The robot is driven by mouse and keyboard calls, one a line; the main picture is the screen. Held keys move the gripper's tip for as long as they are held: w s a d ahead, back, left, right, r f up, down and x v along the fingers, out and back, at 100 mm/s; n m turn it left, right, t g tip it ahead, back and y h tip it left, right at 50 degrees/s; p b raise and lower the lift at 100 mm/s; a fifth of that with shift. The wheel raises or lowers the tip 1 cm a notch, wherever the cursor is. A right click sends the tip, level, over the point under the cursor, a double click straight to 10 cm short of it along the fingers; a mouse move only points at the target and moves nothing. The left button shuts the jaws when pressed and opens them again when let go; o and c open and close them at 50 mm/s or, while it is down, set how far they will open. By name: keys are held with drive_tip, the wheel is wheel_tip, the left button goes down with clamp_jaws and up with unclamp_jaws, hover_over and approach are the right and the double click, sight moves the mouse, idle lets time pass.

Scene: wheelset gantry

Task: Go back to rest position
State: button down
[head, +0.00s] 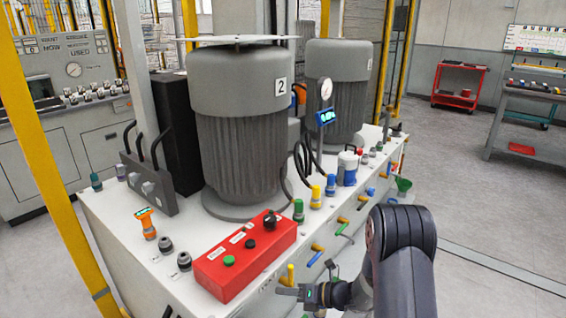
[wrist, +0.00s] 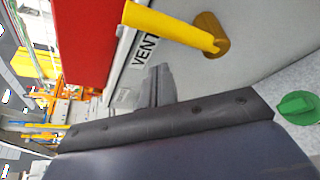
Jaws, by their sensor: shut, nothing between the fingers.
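My gripper (head: 284,290) is low in the head view, at the front side of the white machine cabinet (head: 140,235), with my dark arm reaching in from the right. It is shut with nothing held. It is close to a yellow valve handle (head: 290,275), just below the red control box (head: 245,254); whether they touch I cannot tell. In the wrist view the yellow handle (wrist: 170,24) crosses the top near a "VENT" label (wrist: 146,50), and the red box (wrist: 85,40) is at upper left. Dark gripper parts (wrist: 160,95) show in the middle.
A row of coloured valve handles (head: 343,226) lines the cabinet's front edge beside my arm. Two grey motors (head: 238,140) stand on top. A yellow post (head: 45,150) rises at left. Open floor (head: 490,215) lies to the right, with a red cart (head: 458,85) behind.

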drive_tip(key=s+d+r+m+g+y+p, duration=0.25)
drive_tip(key=d+m, duration=0.25)
drive_tip(key=d, duration=0.7)
drive_tip(key=w+a, duration=0.2)
drive_tip(key=a, duration=0.8)
wheel_tip(320, 180, down, 7)
drive_tip(key=s+a+n+t+h+b, duration=0.1)
drive_tip(key=n+t+h+b, duration=0.4)
drive_tip(key=n+b, duration=0.5)
drive_tip(key=shift+s+a+n+h, duration=0.15)
drive_tip(key=shift+a+n+h, duration=0.5)
drive_tip(key=shift+h, duration=0.5)
